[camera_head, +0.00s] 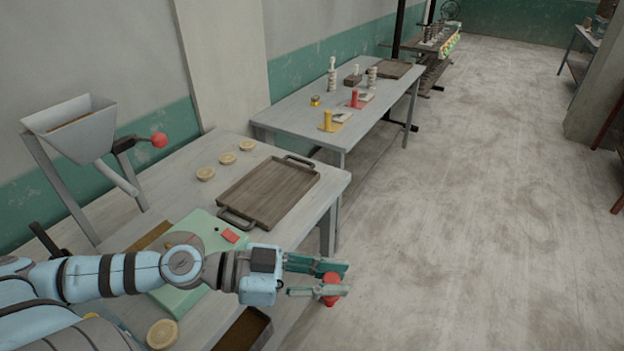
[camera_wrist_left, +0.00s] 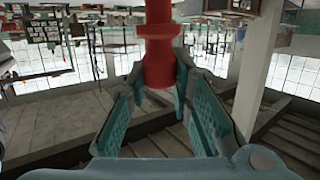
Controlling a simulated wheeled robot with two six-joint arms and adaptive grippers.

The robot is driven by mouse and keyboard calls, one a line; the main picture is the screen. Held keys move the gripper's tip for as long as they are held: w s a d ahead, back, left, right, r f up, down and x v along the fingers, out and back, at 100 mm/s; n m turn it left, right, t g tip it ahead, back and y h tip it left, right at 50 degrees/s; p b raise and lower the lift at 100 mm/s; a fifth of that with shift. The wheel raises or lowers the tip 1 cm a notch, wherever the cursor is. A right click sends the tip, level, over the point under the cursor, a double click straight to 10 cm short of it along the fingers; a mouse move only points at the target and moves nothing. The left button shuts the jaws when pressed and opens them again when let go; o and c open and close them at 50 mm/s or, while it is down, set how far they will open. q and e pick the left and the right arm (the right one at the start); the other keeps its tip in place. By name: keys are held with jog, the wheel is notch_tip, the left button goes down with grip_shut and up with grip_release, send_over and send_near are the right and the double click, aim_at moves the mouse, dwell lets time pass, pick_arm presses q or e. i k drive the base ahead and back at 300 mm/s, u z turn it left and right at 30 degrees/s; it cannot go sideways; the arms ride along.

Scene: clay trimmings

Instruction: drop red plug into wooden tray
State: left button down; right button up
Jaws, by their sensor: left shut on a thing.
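My left gripper (camera_head: 318,279) is shut on the red plug (camera_head: 330,280). It holds the plug beyond the near table's right edge, above the floor side. In the left wrist view the red plug (camera_wrist_left: 158,50) is between the teal fingers, with a wider collar partway along it. The wooden tray (camera_head: 246,206) is brown with dark handles at its two ends and lies on the near table, up and left of the gripper. It looks empty. My right gripper is not in view.
A pale green board (camera_head: 188,286) with a small red piece (camera_head: 230,236) lies partly under my left arm. Several round tan discs (camera_head: 206,173) lie beside the tray. A grey hopper (camera_head: 72,128) with a red ball knob (camera_head: 159,140) stands at left. Open floor is at right.

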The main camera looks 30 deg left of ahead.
aim_at(265, 189)
jog(key=u, duration=0.15)
jog(key=i, duration=0.9)
jog(key=u, duration=0.45)
